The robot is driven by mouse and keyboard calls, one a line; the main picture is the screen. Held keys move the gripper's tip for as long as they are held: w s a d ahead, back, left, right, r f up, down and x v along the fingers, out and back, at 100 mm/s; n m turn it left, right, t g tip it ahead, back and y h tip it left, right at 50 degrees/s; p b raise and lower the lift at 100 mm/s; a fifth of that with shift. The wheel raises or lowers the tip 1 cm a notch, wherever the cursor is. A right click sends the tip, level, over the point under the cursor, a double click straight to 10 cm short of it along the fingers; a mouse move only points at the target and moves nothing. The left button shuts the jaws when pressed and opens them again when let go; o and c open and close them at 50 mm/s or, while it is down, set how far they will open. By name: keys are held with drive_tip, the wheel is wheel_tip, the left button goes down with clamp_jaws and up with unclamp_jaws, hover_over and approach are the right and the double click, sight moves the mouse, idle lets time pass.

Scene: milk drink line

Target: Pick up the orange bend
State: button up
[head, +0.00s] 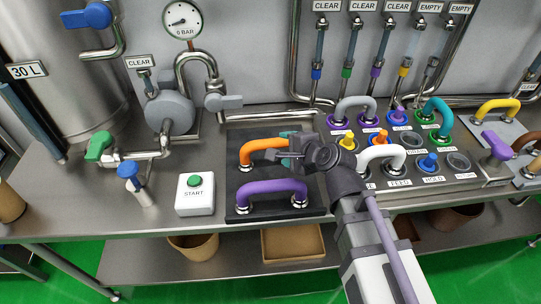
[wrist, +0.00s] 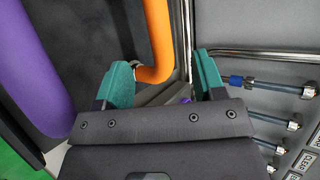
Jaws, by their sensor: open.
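The orange bend (head: 258,145) stands at the back of the black mat (head: 234,177). In the wrist view the orange bend (wrist: 157,38) runs down from the top, and its lower end shows between the teal fingertips. My gripper (head: 287,148) is at the right end of the bend in the head view and hides that end. In the wrist view my gripper (wrist: 164,75) is open, with the left fingertip nearer the bend than the right. I cannot tell whether a finger touches it.
A purple bend (head: 270,189) stands on the mat in front of the orange one. A white START box (head: 195,194) is to the left. A panel of ports with grey (head: 356,103), white (head: 381,153) and teal (head: 440,108) bends is to the right. Pipes run behind.

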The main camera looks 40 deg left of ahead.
sight(273, 145)
drive_tip(key=b+x, duration=0.1)
drive_tip(key=x, duration=0.3)
drive_tip(key=shift+f+b, duration=0.2)
drive_tip(key=shift+b, duration=0.2)
drive_tip(key=shift+w+a, duration=0.1)
drive_tip(key=shift+a, duration=0.15)
drive_tip(key=b+x, duration=0.3)
drive_tip(key=x, duration=0.2)
drive_tip(key=shift+f, duration=0.25)
drive_tip(key=shift+a+r, duration=0.1)
drive_tip(key=shift+r, duration=0.1)
drive_tip(key=shift+c, duration=0.3)
clamp_jaws()
